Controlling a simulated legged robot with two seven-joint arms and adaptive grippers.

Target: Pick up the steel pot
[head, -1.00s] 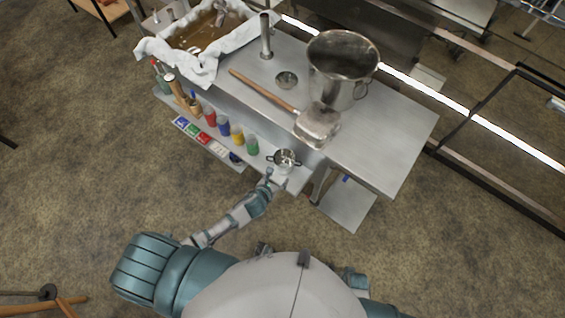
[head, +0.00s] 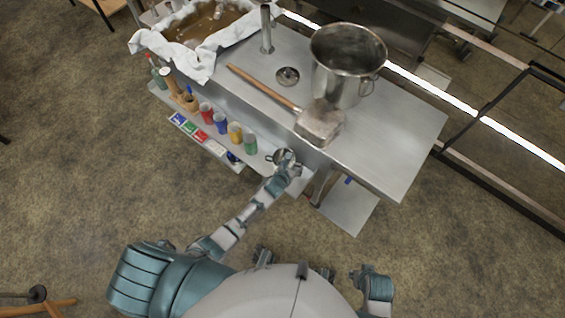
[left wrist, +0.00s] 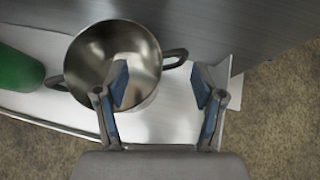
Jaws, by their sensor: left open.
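The small steel pot (head: 281,155) with two dark side handles stands on the low shelf along the front of the steel table, near the shelf's right end. In the head view my left gripper (head: 287,170) is at the pot and partly covers it. In the left wrist view the pot (left wrist: 118,55) is upright and looks empty. My left gripper (left wrist: 160,80) is open there. Its left finger overlaps the pot's opening and its right finger is right of the pot. The right handle (left wrist: 175,58) shows between the fingertips. I cannot make out my right gripper.
Several coloured cups stand left of the pot on the shelf; the green cup (head: 250,144) is nearest. The shelf's right end is clear.

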